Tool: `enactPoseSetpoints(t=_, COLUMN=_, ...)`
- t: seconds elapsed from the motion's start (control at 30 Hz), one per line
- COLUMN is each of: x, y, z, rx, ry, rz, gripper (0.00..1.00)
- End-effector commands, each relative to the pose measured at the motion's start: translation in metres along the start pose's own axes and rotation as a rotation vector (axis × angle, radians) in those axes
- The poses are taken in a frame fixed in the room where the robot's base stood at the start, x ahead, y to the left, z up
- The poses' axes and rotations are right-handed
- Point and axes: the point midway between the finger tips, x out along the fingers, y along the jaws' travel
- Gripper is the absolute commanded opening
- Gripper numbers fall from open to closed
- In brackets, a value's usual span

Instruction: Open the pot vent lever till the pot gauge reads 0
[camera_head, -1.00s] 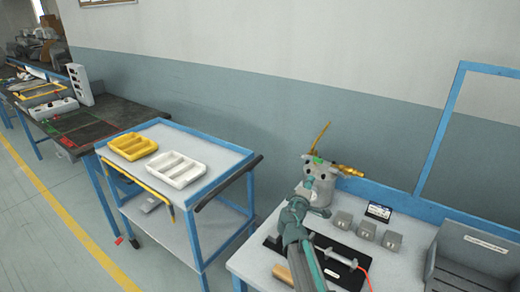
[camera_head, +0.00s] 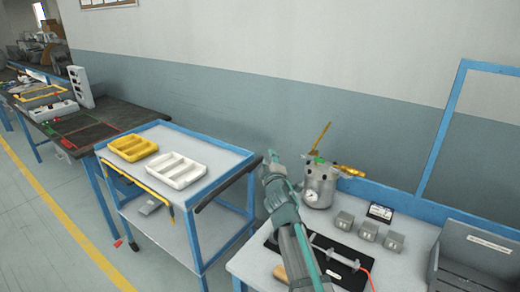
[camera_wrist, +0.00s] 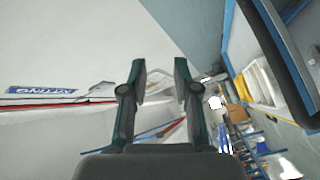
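The silver pot (camera_head: 318,187) stands upright on the bench beside the wall. A small round white pot gauge (camera_head: 311,196) is on its front; its reading is too small to make out. A yellow lever (camera_head: 321,137) slants up from the pot's top, a green part (camera_head: 319,160) sits on the lid, and a brass fitting (camera_head: 350,171) points right. I cannot tell which is the vent lever. My gripper (camera_head: 272,157) is left of the pot, apart from it. In the wrist view, the fingers of my gripper (camera_wrist: 159,80) are spread with nothing between them.
Several grey blocks (camera_head: 367,231) and a small display (camera_head: 380,212) are right of the pot. A black plate (camera_head: 335,262) lies in front. A grey bin (camera_head: 475,255) stands at right. A blue-framed cart (camera_head: 215,165) with yellow and white trays stands left.

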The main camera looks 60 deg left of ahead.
Motion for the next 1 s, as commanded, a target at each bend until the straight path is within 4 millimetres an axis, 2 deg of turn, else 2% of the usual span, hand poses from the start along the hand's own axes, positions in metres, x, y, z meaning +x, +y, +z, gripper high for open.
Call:
enactPoseSetpoints(t=0.2, x=0.000, y=0.019, z=-0.027, rx=0.070, ry=0.068, rz=0.032, gripper=0.30)
enactPoseSetpoints(t=0.4, x=-0.001, y=0.033, z=-0.041, rx=0.103, ry=0.094, rz=0.050, gripper=0.30)
enactPoseSetpoints(t=0.87, x=-0.002, y=0.037, z=-0.045, rx=0.111, ry=0.099, rz=0.054, gripper=0.30)
enactPoseSetpoints(t=1.0, x=-0.002, y=0.028, z=-0.034, rx=0.109, ry=0.088, rz=0.046, gripper=0.30)
